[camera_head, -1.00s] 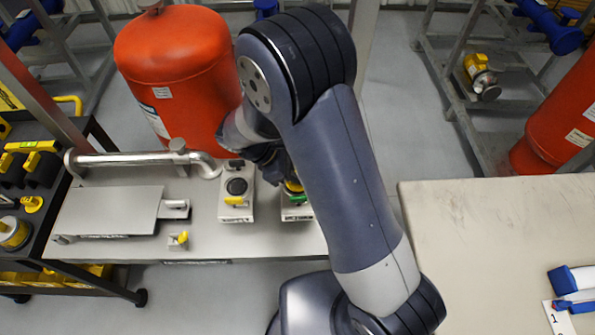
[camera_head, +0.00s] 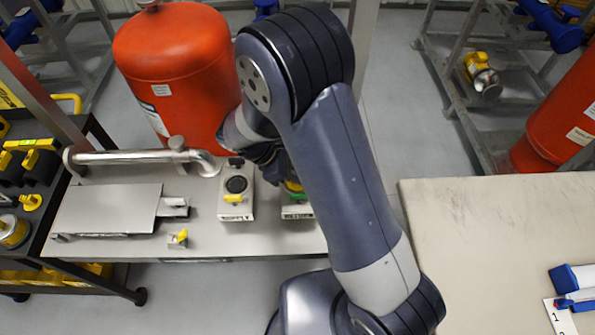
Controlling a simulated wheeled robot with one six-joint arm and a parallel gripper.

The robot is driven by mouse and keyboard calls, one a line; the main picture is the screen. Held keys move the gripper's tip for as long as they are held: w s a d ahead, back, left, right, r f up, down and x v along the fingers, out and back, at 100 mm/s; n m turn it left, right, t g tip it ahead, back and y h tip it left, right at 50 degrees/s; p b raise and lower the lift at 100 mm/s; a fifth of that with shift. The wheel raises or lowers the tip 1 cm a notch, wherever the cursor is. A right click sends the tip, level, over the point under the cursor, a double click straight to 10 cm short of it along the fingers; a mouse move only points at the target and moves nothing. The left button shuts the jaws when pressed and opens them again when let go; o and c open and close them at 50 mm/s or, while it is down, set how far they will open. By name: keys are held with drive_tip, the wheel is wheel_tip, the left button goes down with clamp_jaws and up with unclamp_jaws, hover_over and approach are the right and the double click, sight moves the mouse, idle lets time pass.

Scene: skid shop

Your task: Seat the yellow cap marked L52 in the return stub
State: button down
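The block with the return stub (camera_head: 297,212) stands on the grey bench, mostly hidden behind my arm; its front label is only partly visible. A small yellow and green patch (camera_head: 293,188) shows on top of it at the arm's edge. I cannot tell if the yellow is the L52 cap, and no L52 mark is readable. My gripper (camera_head: 272,160) is dark and points down just above this block. Its fingertips are hidden by my arm, so its opening and grip cannot be seen.
Left of the return block stands a white block labelled SUPPLY (camera_head: 236,196) with a dark round top. A grey plate (camera_head: 105,210), a small yellow-handled valve (camera_head: 179,238) and a silver pipe (camera_head: 130,157) are further left. A red tank (camera_head: 180,70) stands behind. A pale table (camera_head: 480,230) is at right.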

drive_tip(key=c, duration=1.3)
unclamp_jaws()
drive_tip(key=shift+c, duration=0.5)
drive_tip(key=shift+r, duration=0.15)
wheel_tip(320, 180, up, 5)
drive_tip(key=p, duration=0.4)
drive_tip(key=shift+r, duration=0.1)
drive_tip(key=shift+r+p, duration=0.4)
drive_tip(key=shift+r, duration=0.9)
drive_tip(key=shift+f, duration=0.1)
drive_tip(key=shift+f+b, duration=2.45)
drive_tip(key=shift+f, duration=1.55)
